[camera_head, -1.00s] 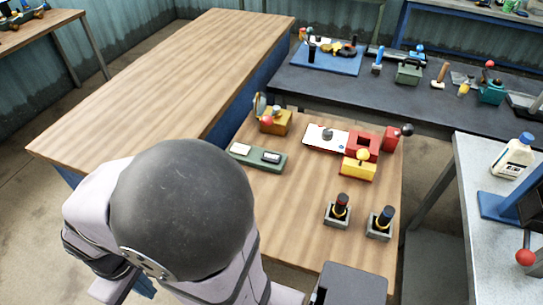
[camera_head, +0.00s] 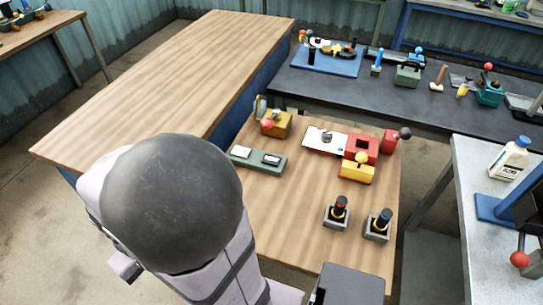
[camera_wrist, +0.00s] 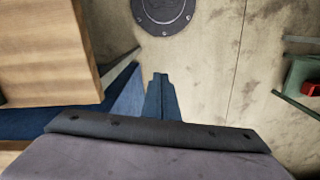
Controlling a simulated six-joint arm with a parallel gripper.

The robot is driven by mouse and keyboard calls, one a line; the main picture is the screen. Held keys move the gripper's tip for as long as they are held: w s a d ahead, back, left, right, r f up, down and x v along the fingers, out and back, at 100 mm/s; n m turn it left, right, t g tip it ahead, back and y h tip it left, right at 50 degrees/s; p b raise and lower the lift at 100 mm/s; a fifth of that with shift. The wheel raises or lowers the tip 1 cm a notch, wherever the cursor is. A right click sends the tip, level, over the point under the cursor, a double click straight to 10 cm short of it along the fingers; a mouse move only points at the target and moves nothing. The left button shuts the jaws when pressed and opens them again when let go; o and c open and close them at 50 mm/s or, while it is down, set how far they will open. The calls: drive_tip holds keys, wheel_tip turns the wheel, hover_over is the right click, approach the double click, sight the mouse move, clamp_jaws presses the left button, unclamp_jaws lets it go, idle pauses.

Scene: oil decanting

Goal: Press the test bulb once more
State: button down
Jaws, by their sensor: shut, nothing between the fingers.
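I cannot tell for sure which piece on the small wooden table (camera_head: 290,195) is the test bulb.
A green tray (camera_head: 257,167), a yellow-brown block with a red ball (camera_head: 275,124) and a white plate beside a red block (camera_head: 361,147) also stand on the table. A long bare wooden bench (camera_head: 165,75) is at left. A white bottle (camera_head: 509,158) stands on the right bench.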

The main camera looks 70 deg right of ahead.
drive_tip(key=s+d+r+m+y+p, duration=0.2)
drive_tip(key=s+d+m+y+p, duration=0.1)
drive_tip(key=s+d+m+p, duration=0.7)
drive_tip(key=s+d+m+t+p, duration=0.1)
drive_tip(key=s+d+m, duration=0.1)
drive_tip(key=d+m, duration=0.2)
drive_tip(key=s+d+f+m+t, duration=0.1)
drive_tip(key=d+m, duration=0.3)
drive_tip(key=d, duration=0.4)
drive_tip(key=s+d+f+m+t+p, duration=0.1)
drive_tip(key=s+d+m+t, duration=0.2)
drive_tip(key=d+m, duration=0.2)
drive_tip(key=shift+s+d+f+h+p, duration=0.1)
drive_tip(key=shift+s+d+h+p, duration=0.2)
drive_tip(key=shift+d, duration=0.25)
drive_tip(key=w+d+m+t+h, duration=0.2)
drive_tip(key=d, duration=0.4)
wheel_tip(320, 180, up, 8)
drive_tip(key=m+t+h, duration=0.2)
drive_tip(key=m+h, duration=0.1)
hover_over(275, 161)
drive_tip(key=shift+w+f, duration=0.1)
drive_tip(key=shift+f, duration=0.15)
wheel_tip(275, 161, down, 7)
drive_tip(key=b, duration=0.5)
drive_tip(key=shift+f, duration=0.15)
drive_tip(key=shift+f+b, duration=0.75)
drive_tip(key=shift+b, duration=0.05)
